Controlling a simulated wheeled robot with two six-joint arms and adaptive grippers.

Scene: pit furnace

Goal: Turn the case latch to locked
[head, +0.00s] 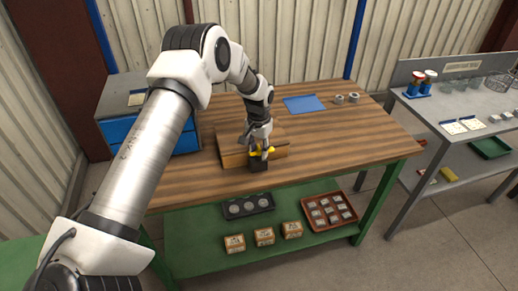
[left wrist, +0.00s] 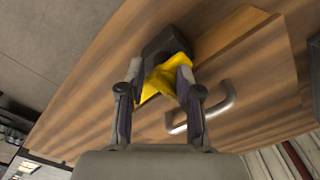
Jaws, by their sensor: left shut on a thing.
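A wooden case (head: 232,157) sits on the wooden table near its front edge. A yellow latch (head: 269,151) with a dark base (head: 258,166) is at the case's front. My left gripper (head: 258,150) is over the latch. In the left wrist view, my left gripper (left wrist: 158,90) is shut on the yellow latch (left wrist: 165,78), with a finger on each side. The dark base (left wrist: 166,42) shows just beyond it. A grey metal handle (left wrist: 215,108) is beside the right finger. The gripper hides part of the latch, and its turn position cannot be told. My right gripper is not seen.
A blue sheet (head: 304,104) and small metal rings (head: 347,98) lie at the back right of the table. Blue drawers (head: 120,131) stand to the left. A red tray (head: 328,211) and small boxes (head: 264,237) are on the green lower shelf. The right tabletop is clear.

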